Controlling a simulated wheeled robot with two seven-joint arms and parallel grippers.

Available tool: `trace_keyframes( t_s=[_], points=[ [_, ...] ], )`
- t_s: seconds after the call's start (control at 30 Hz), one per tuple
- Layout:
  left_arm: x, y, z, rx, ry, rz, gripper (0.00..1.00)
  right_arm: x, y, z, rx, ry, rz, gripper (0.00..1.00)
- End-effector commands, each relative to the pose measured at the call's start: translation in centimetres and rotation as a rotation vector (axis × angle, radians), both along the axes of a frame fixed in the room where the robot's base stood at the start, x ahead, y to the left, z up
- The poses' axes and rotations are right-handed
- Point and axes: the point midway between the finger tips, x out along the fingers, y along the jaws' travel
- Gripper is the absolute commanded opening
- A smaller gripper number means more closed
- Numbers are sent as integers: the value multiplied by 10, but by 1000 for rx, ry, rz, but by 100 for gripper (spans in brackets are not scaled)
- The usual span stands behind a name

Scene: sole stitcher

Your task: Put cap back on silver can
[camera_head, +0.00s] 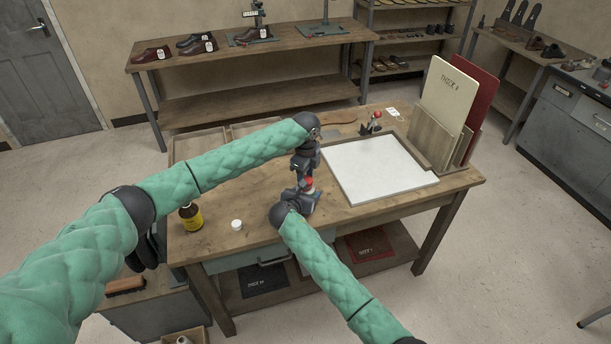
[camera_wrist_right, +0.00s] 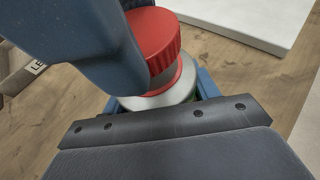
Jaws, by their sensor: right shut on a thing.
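The silver can (camera_wrist_right: 165,97) shows as a pale metal rounded top in the right wrist view. The red cap (camera_wrist_right: 160,42) is directly over its top; I cannot tell whether it is fully seated. In the head view the cap (camera_head: 308,182) is a small red spot between my two grippers. My right gripper (camera_head: 309,197) is shut on the silver can, which it mostly hides. My left gripper (camera_head: 304,174) is just above, with a blue-grey part of it covering the cap's left side in the wrist view. Whether its fingers are closed on the cap is hidden.
A dark bottle with a yellow label (camera_head: 191,216) and a white small jar (camera_head: 237,225) stand on the workbench (camera_head: 225,252) at left. A white slab in a tray (camera_head: 375,168) lies right of my grippers. Boards (camera_head: 449,92) stand upright at the back right.

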Motion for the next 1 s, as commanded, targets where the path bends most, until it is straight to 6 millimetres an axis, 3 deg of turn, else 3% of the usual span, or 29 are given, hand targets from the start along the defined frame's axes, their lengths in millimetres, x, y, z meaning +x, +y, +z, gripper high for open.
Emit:
trace_keyframes(
  t_s=[1.0],
  points=[
    [-1, 1, -17, 2, 1, 1, 21, 0, 1, 1, 0, -1, 1, 18]
  ],
)
